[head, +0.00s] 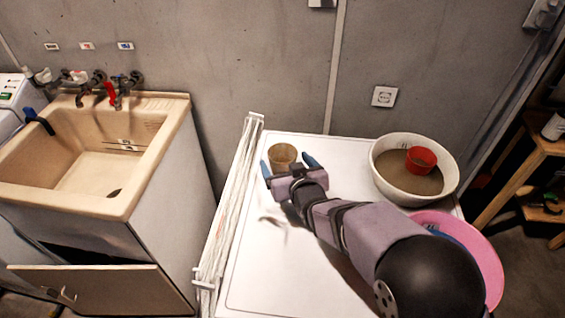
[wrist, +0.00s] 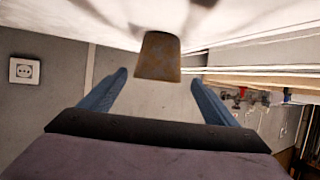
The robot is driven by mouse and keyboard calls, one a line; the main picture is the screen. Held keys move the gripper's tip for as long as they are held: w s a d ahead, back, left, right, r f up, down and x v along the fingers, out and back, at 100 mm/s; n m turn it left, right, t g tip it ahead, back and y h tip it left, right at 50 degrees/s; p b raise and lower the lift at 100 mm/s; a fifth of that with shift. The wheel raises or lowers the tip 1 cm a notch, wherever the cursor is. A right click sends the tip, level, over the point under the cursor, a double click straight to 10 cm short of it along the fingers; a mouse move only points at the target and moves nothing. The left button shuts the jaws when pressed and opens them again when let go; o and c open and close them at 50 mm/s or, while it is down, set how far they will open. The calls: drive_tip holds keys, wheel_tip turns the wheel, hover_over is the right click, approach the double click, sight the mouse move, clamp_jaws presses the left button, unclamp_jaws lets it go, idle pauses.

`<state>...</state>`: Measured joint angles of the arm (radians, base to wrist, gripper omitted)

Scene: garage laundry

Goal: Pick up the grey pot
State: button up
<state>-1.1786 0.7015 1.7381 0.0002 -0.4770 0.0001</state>
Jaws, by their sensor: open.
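A small pot (head: 282,157) stands upright on the white machine top, near its back left; it looks tan-brown rather than grey. My gripper (head: 288,165) is open, with one blue finger to each side of the pot in the head view. The wrist view is upside down; there the pot (wrist: 158,55) hangs from the white surface at the top, centred between the open fingertips (wrist: 158,78). Gaps show on both sides and neither finger touches it. I cannot tell how far the pot reaches in between the fingers.
A white drying rack (head: 236,190) runs along the left of the white top (head: 345,150). A large pale basin (head: 385,180) with a red bowl (head: 421,160) stands right of the gripper. A pink tub (head: 485,262) is at front right. A sink (head: 150,150) stands left.

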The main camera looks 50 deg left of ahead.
sight(279, 150)
drive_tip(key=shift+w+p+x, duration=0.2)
drive_tip(key=shift+p+x, duration=0.7)
drive_tip(key=shift+x, duration=0.95)
drive_tip(key=shift+w+a+f, duration=0.2)
drive_tip(key=shift+w+a, duration=0.1)
drive_tip(key=shift+a, duration=0.3)
drive_tip(key=c, duration=1.1)
